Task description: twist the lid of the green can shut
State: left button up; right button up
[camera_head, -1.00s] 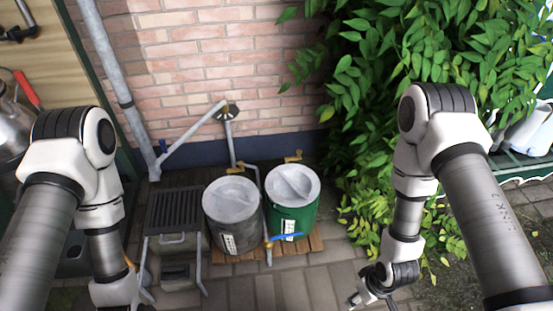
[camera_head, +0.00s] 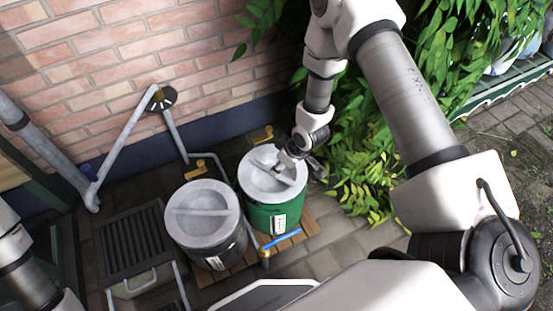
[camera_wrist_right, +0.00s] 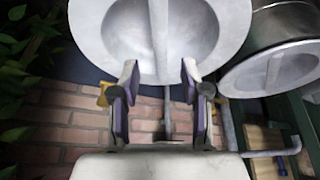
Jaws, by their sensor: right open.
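The green can (camera_head: 262,217) stands on a wooden slatted platform in the head view. Its grey round lid (camera_head: 262,184) sits on top, with a raised bar across it. In the right wrist view the lid (camera_wrist_right: 205,45) fills the top centre. My right gripper (camera_head: 284,160) is over the lid's far right part. In the wrist view my right gripper (camera_wrist_right: 160,72) is open, its fingers on either side of the near end of the bar (camera_wrist_right: 161,35). I cannot tell whether they touch it. My left gripper is out of view.
A dark grey can (camera_head: 208,253) with a similar lid stands close on the left. A blue-handled tap (camera_head: 283,238) sticks out in front. Yellow taps and a brick wall (camera_head: 90,50) are behind, a leafy bush (camera_head: 350,170) to the right, a slatted grey box (camera_head: 132,240) to the left.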

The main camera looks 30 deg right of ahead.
jog(key=b, duration=0.3)
send_over(273, 178)
jog(key=f, duration=0.4)
jog(key=s+f, duration=0.1)
jog(key=f, duration=0.2)
jog(key=shift+a, duration=0.25)
jog(key=shift+w, duration=0.1)
grip_shut()
